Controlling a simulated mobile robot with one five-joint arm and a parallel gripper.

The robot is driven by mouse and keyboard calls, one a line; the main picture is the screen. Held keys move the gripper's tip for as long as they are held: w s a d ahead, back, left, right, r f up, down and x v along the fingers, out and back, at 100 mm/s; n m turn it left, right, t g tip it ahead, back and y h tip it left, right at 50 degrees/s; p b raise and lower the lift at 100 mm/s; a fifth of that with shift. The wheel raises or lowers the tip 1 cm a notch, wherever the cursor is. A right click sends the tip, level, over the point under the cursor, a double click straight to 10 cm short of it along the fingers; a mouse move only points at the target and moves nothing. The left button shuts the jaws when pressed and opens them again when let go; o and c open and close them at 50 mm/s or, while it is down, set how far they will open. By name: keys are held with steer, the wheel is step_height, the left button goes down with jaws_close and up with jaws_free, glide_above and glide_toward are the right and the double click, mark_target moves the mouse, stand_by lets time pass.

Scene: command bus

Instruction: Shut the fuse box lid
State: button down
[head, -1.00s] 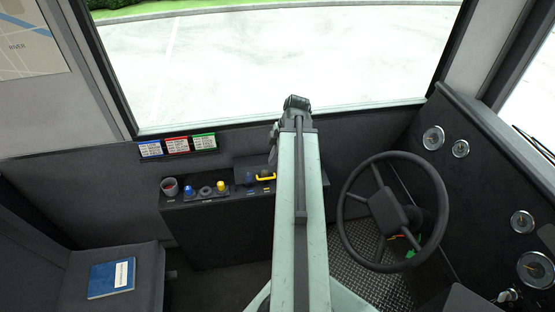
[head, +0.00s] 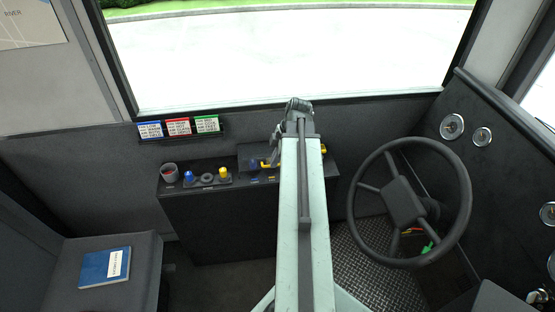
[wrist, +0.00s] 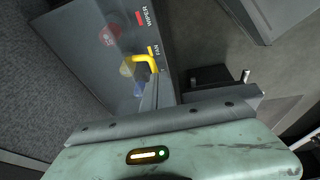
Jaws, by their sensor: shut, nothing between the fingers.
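I cannot make out a fuse box lid for certain. Small red, orange and green parts (head: 428,247) show low behind the steering wheel, and I cannot tell whether they belong to a fuse box. My arm reaches forward over the dark switch console (head: 210,225) and hides part of its top. My gripper (wrist: 208,78) shows as dark parts beyond the pale green body in the wrist view, shut and empty.
The steering wheel (head: 408,203) stands right of my arm, above a treadplate floor. A blue book (head: 105,267) lies on the seat at left. Three coloured cards (head: 178,128) stand below the windscreen.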

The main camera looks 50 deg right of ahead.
steer(key=f+b, duration=0.2)
steer(key=f, duration=0.1)
steer(key=f+b, duration=0.1)
steer(key=shift+s+a+f, duration=0.15)
steer(key=shift+s+a, duration=0.1)
steer(key=shift+a, duration=0.05)
